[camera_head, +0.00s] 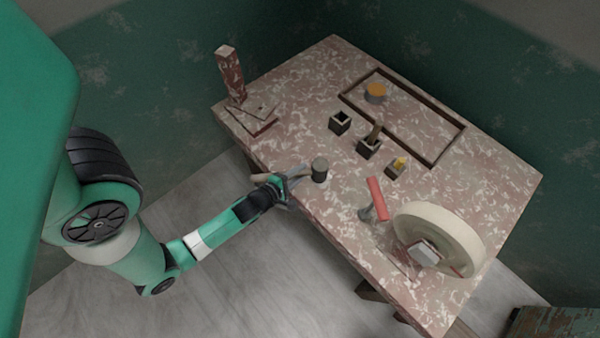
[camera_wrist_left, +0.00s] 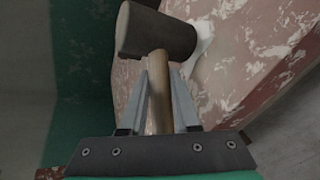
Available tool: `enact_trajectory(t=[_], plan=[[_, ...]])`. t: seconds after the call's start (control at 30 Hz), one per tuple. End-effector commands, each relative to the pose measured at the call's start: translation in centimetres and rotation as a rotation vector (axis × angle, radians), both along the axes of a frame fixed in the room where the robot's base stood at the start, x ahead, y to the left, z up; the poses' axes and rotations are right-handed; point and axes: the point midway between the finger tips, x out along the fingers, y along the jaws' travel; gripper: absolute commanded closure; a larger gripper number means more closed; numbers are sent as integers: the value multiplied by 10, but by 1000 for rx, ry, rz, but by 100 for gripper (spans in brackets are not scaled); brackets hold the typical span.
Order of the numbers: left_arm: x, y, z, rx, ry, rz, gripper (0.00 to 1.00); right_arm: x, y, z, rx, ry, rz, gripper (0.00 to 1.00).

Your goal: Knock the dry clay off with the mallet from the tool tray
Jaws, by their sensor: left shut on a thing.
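My left gripper (camera_head: 284,186) is at the table's near-left edge, shut on the wooden handle of a mallet. The mallet has a dark, cylindrical head (camera_head: 319,170), held over or beside the table edge; I cannot tell its height. In the left wrist view the mallet head (camera_wrist_left: 157,34) is beyond the fingertips (camera_wrist_left: 158,95), with the handle between them. A pale patch behind the head may be clay or worn paint. A rectangular tray with a dark rim (camera_head: 436,152) is at the table's back right. No clay is clearly identifiable. My right gripper is out of view.
A large cream wheel (camera_head: 455,230) and a pale block (camera_head: 425,254) are at the table's right. Small dark boxes (camera_head: 340,122) are mid-table, an orange-topped pot (camera_head: 376,92) behind. A post (camera_head: 231,75) stands far left.

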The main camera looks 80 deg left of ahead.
Motion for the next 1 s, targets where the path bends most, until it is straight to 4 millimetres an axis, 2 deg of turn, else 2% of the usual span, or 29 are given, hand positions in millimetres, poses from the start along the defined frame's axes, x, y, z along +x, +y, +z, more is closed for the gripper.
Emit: enact_trajectory(t=[0.3,0.47,0.9,1.0], plan=[[-1,0,43,-2,5,1,100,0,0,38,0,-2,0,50],[-1,0,61,-2,4,1,100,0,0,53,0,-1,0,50],[-2,0,59,-2,4,-1,100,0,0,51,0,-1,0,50],[-8,0,48,-4,7,1,100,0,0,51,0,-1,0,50]])
